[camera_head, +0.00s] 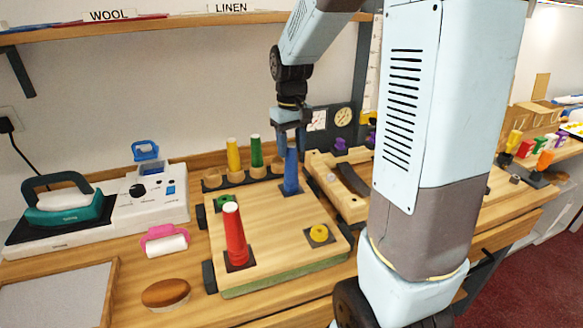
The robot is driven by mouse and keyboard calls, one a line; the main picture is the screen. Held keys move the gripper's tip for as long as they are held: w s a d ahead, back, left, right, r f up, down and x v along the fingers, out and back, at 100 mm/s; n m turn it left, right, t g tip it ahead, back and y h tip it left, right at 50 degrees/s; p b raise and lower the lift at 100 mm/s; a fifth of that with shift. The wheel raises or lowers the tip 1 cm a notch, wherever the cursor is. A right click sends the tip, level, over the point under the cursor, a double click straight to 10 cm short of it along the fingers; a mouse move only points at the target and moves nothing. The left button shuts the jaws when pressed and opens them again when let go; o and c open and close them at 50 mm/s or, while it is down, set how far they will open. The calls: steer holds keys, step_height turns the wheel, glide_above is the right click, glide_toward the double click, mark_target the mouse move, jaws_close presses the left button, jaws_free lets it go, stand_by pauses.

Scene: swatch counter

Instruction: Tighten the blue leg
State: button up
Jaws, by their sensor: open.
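The blue leg (291,174) stands upright on a dark square plate at the back right of a wooden board (270,220). My gripper (291,146) points down directly over it, its open fingers at the leg's top. I cannot tell whether the fingers touch the leg. A red leg (234,234) stands on the board's front left plate. A yellow piece (319,233) sits at the front right and a green piece (224,201) at the back left.
A wooden clamp-like frame (345,205) stands close on the right.

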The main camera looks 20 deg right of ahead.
steer(key=n, duration=0.9)
steer(key=shift+c, duration=0.2)
steer(key=c, duration=0.7)
steer(key=shift+m, duration=2.5)
steer(key=shift+c, duration=0.4)
steer(key=o, duration=1.5)
steer(key=shift+c, duration=0.2)
steer(key=shift+r, duration=0.1)
